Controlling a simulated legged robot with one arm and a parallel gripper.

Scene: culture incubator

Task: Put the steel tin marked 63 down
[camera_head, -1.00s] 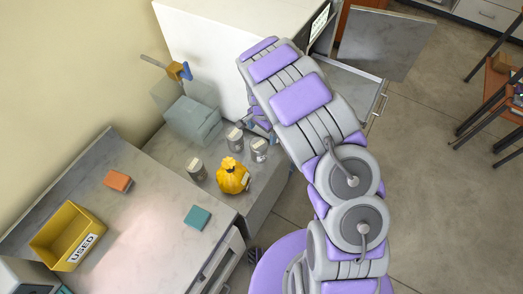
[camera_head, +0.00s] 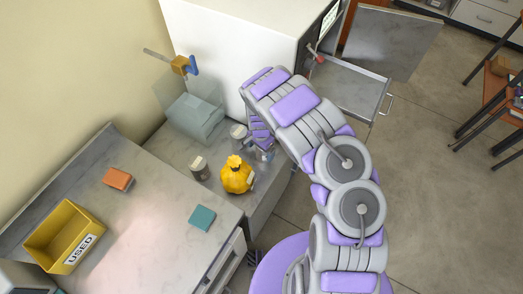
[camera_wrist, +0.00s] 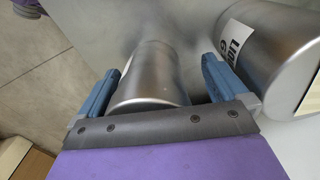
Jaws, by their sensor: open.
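A steel tin (camera_wrist: 150,75) is between the two blue fingers of my open gripper (camera_wrist: 158,88) in the wrist view. No number shows on its visible side, so I cannot read 63. In the head view my gripper (camera_head: 261,143) is low over the grey marble counter, at the rightmost tin (camera_head: 263,155), which is partly hidden. A second tin (camera_head: 238,132) stands just behind-left of it, and a third tin (camera_head: 199,168) stands farther left. In the wrist view, a labelled tin (camera_wrist: 270,50) is close beside the right finger.
A yellow bag (camera_head: 237,176) sits close in front of the tins. A translucent box (camera_head: 195,115) stands at the back left, and a white cabinet (camera_head: 225,50) rises behind. The nearer worktop holds a yellow USED bin (camera_head: 88,253), an orange block (camera_head: 118,179) and a teal block (camera_head: 202,217).

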